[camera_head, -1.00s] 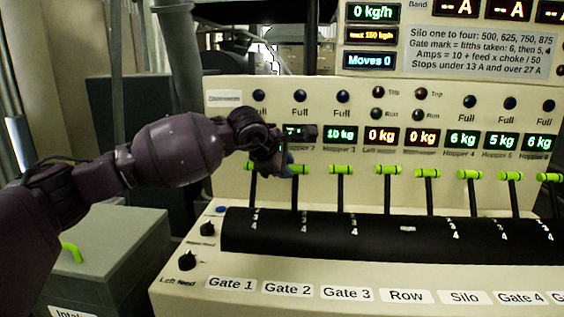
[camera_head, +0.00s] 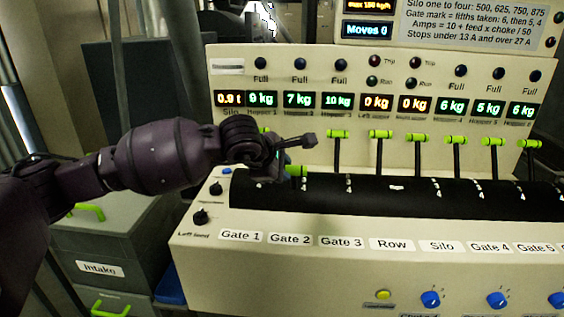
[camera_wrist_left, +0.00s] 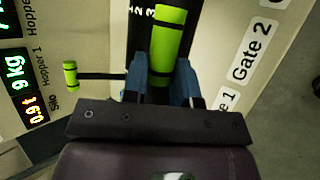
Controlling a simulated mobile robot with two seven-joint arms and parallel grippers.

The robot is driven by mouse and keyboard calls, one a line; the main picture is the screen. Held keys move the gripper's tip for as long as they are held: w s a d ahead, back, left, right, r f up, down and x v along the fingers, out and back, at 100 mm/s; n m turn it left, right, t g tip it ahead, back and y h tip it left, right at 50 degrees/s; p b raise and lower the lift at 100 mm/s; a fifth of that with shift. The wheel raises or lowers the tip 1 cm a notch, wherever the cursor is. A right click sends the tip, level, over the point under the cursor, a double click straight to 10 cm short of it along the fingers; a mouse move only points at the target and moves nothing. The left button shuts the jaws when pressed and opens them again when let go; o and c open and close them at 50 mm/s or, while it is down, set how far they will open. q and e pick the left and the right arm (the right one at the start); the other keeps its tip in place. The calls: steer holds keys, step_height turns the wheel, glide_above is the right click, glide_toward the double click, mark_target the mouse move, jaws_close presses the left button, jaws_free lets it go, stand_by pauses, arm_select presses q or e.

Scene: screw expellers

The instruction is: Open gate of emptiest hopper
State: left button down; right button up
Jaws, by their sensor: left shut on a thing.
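My left gripper (camera_head: 286,169) is shut on the green handle of the Gate 2 lever (camera_head: 298,170). In the left wrist view the two blue fingers (camera_wrist_left: 161,70) straddle this handle (camera_wrist_left: 168,35) beside the Gate 2 label (camera_wrist_left: 252,50). The lever is swung down towards the front, lower than its neighbours. The Gate 3 lever (camera_head: 338,133) stands up; the Gate 1 lever (camera_wrist_left: 70,75) is partly hidden by my arm in the head view. Hopper displays read 9 kg, 7 kg (camera_head: 299,100), 10 kg, 6 kg, 5 kg (camera_head: 488,108) and 6 kg. My right gripper is out of view.
More upright green-handled levers (camera_head: 418,138) stand to the right along the black curved cover (camera_head: 330,195). Knobs (camera_head: 201,216) sit at the panel's left end. Blue dials (camera_head: 430,299) are on the front face. A grey Intake cabinet (camera_head: 130,240) stands at left. The Moves display (camera_head: 367,30) reads 0.

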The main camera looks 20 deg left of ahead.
arm_select(q)
steer(key=shift+s+d+f, duration=0.15)
steer(key=shift+s+f, duration=0.1)
steer(key=shift+f, duration=0.3)
steer(key=shift+s+d+f, duration=0.15)
steer(key=shift+s+f, duration=0.05)
steer(key=shift+f, duration=0.3)
steer(key=c, duration=1.4)
jaws_free()
steer(key=o, duration=0.5)
steer(key=shift+s+r, duration=0.1)
steer(key=shift+s, duration=0.15)
steer(key=shift+a, duration=0.1)
steer(key=shift+r, duration=0.1)
